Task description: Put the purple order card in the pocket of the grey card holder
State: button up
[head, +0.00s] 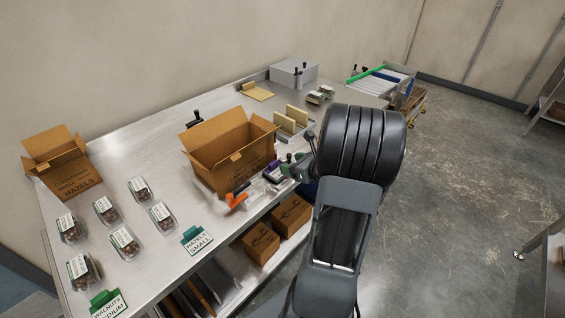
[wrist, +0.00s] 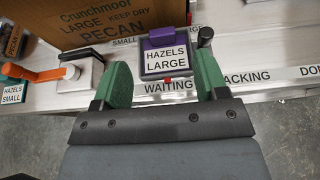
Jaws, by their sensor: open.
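The purple order card (wrist: 161,38) has a white label reading HAZELS LARGE. It sits in or against a dark grey frame on the steel table, above the word WAITING; I cannot tell whether that frame is a holder. In the head view the card (head: 271,168) shows small and purple beside the large open carton. My gripper (wrist: 163,68) is open, with its green fingers on the near left and right sides of the card and nothing held. In the head view my gripper (head: 297,165) is close to the card. I cannot make out the grey card holder for certain.
The open carton (wrist: 120,22) stands behind and left of the card. A black knob (wrist: 205,36) rises close by the right finger. Several clear packs and green cards (head: 196,239) occupy the table's left part.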

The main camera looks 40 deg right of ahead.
jog(key=s+a+r+n+g+y, duration=0.2)
jog(key=a+n+g, duration=0.1)
jog(key=a+n, duration=0.5)
jog(key=s+a+r+n+g+y, duration=0.15)
jog(key=a+n+g, duration=0.25)
jog(key=a+n, duration=0.4)
jog(key=s+a+r+n+g+h, duration=0.3)
jog(key=s+a+n+h, duration=0.3)
jog(key=n, duration=1.2)
jog(key=shift+s+a, duration=1.2)
jog(key=shift+s, duration=0.05)
